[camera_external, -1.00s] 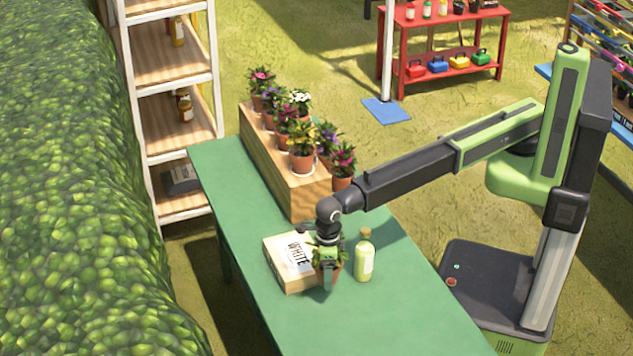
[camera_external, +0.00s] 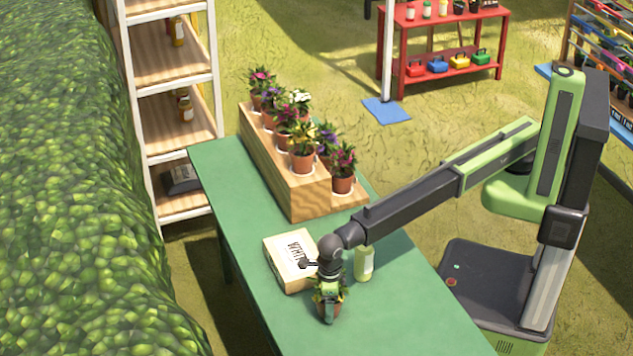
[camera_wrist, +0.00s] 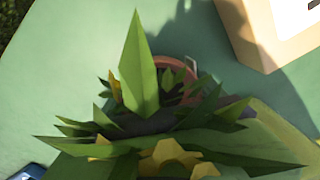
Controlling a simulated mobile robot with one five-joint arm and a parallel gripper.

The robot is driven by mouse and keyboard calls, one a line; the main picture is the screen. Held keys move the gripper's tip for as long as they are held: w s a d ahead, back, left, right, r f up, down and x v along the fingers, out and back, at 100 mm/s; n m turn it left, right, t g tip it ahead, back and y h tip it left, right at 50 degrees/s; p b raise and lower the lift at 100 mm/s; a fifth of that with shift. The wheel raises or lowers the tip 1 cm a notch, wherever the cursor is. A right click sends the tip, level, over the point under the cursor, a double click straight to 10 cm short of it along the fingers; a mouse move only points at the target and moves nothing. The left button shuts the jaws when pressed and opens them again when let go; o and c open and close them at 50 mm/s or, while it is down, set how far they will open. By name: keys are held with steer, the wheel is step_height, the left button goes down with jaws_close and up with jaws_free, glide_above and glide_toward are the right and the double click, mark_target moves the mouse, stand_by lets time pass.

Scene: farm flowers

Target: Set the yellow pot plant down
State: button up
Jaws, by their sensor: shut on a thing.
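The yellow pot plant (camera_external: 328,308) is a terracotta pot with green leaves, in my gripper (camera_external: 329,290) over the front part of the green table (camera_external: 390,310). It is in front of the box labelled WHITE. I cannot tell whether its base touches the table. In the wrist view, the plant's green leaves and yellow flowers (camera_wrist: 172,158) fill the lower middle, with a bit of pot rim behind them. My gripper is shut on the plant; the leaves hide its fingertips in the wrist view.
The box labelled WHITE (camera_external: 284,272) lies just behind the plant, and a pale green bottle (camera_external: 364,264) stands to its right, partly behind my arm. A wooden stepped stand (camera_external: 300,195) holds several potted flowers farther back. The table's front part is bare.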

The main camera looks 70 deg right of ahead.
steer(key=shift+f, duration=0.2)
steer(key=o, duration=1.9)
steer(key=shift+r, duration=0.1)
step_height(320, 180, up, 13)
steer(key=p, duration=1.2)
steer(key=shift+f, duration=0.35)
